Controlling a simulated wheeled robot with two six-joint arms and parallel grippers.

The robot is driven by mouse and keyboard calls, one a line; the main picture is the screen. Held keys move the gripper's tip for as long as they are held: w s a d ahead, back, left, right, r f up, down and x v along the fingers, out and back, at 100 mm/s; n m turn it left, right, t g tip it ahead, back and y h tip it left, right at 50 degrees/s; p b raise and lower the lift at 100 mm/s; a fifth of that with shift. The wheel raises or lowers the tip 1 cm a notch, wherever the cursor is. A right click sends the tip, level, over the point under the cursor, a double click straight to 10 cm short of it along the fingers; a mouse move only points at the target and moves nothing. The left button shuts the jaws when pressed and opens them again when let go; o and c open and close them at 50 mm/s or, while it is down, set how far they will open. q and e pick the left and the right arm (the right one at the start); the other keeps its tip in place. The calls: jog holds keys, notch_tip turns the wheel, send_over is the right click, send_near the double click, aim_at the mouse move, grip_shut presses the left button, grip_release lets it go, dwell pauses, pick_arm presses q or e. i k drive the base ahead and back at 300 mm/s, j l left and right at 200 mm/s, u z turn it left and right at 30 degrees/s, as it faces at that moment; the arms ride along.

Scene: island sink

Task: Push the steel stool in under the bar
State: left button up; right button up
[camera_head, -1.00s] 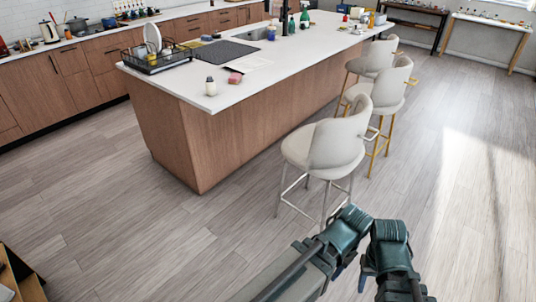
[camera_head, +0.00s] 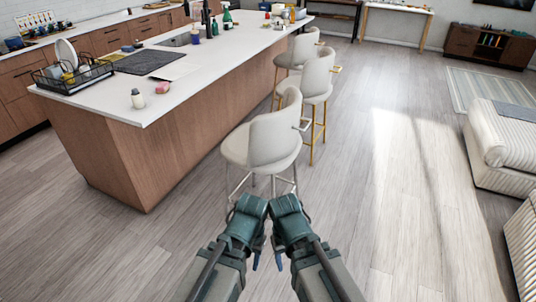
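The steel stool (camera_head: 274,138) is the nearest of the stools, with a pale seat and curved back and silver legs. It stands upright on the floor beside the long side of the bar (camera_head: 180,140), with its back turned away from the bar. Bare floor shows between its legs and the wood panel. My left gripper (camera_head: 256,262) and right gripper (camera_head: 280,262) are low in the middle, close together, on the near side of the stool and apparently not touching it. Only small blue tips show, so their opening is unclear. My arms cover the floor just below the stool.
Two similar stools with brass-coloured legs, one nearer (camera_head: 318,76) and one farther (camera_head: 304,46), stand along the bar beyond the steel stool. A striped sofa (camera_head: 500,150) and a rug (camera_head: 487,90) are at the right. Open floor (camera_head: 390,170) lies between stools and sofa.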

aim_at(267, 144)
jog(key=i+l+u, duration=0.1)
jog(key=i+l, duration=0.15)
jog(key=i, duration=0.3)
jog(key=i+l+u, duration=0.1)
jog(key=i+l, duration=0.2)
jog(key=i, duration=0.25)
jog(key=i+l+u, duration=0.1)
jog(key=i+l, duration=0.25)
jog(key=i, duration=0.15)
